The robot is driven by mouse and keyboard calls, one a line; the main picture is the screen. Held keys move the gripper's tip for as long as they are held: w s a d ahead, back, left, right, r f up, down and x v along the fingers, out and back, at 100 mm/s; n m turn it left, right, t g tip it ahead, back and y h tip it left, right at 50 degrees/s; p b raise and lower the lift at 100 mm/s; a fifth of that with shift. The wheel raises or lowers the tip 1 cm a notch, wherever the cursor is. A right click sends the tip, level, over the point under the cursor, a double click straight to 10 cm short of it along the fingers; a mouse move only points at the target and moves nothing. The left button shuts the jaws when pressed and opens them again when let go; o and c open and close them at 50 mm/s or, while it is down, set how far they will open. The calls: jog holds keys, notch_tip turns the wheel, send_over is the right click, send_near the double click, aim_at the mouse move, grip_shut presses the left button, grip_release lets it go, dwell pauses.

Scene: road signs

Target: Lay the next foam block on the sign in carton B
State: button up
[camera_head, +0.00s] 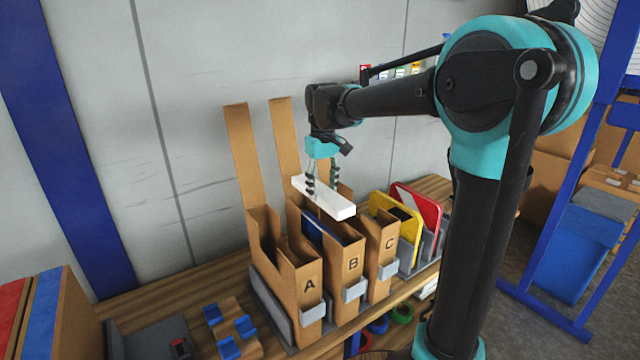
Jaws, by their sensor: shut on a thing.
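My gripper (321,181) is shut on a white foam block (334,205). The block is held above carton B (352,264), near its open top and a little tilted in the picture. Carton B is a narrow brown carton standing upright between the other two. A blue sign (312,229) shows at its opening, just below the block. How deep the sign sits is hidden by the carton walls and the block.
Carton A (309,287) stands left of carton B and carton C (389,245) right of it. Tall flaps (241,155) rise behind them. A yellow sign (410,228) and a red sign (428,206) stand in a rack at right. Blue clips (229,346) lie at front left.

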jog(key=shift+f, duration=3.55)
jog(key=shift+f, duration=1)
jog(key=o, duration=0.9)
jog(key=shift+c, duration=0.2)
notch_tip(320, 180, up, 12)
